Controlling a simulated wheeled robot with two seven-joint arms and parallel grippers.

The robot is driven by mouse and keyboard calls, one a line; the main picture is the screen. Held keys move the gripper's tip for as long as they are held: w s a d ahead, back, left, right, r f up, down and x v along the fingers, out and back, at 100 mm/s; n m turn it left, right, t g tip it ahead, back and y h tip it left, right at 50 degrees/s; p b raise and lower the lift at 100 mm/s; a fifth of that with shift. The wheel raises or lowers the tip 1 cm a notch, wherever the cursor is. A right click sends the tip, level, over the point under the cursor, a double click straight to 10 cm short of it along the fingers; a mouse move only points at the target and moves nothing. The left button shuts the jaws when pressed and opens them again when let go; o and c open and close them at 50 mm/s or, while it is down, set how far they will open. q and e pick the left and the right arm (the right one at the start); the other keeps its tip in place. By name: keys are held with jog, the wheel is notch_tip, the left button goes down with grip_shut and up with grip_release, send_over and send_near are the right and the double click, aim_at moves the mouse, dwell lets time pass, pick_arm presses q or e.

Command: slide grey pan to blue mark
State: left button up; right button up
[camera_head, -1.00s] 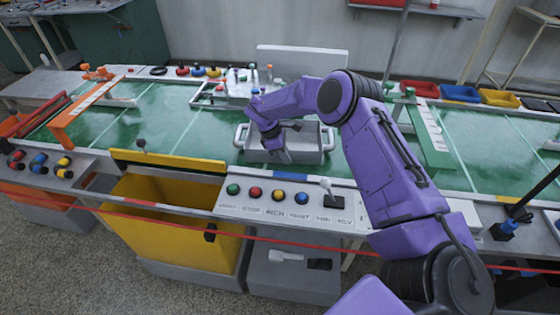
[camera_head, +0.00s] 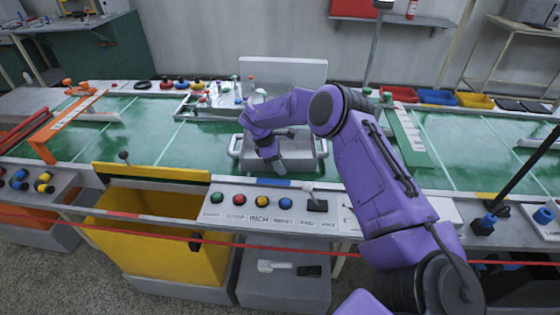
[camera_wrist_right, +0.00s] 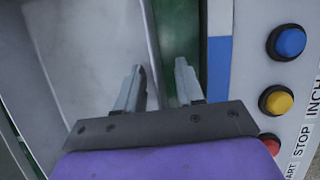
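The grey pan (camera_head: 305,152), with a handle at each end, sits on the green belt at mid-bench in the head view. A blue mark (camera_head: 284,183) is on the front rail, just in front of the pan. It also shows in the wrist view (camera_wrist_right: 219,68). My right gripper (camera_head: 277,163) points down at the pan's near side. In the wrist view its fingers (camera_wrist_right: 158,82) are apart, one over the pan's inside (camera_wrist_right: 90,60), one over the green strip outside. The near wall runs between them; contact cannot be told. My left gripper is not in view.
Coloured buttons (camera_head: 262,198) and a small lever (camera_head: 309,190) line the panel in front. An orange gate (camera_head: 62,125) stands left and a green one (camera_head: 406,135) right. A yellow bin (camera_head: 165,240) and a red cord (camera_head: 200,242) are below. The belt is open left of the pan.

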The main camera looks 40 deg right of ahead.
jog(key=shift+r, duration=0.1)
jog(key=b+v, duration=0.2)
jog(key=v, duration=0.8)
jog(key=shift+w+a+r, duration=0.1)
jog(key=shift+w, duration=0.05)
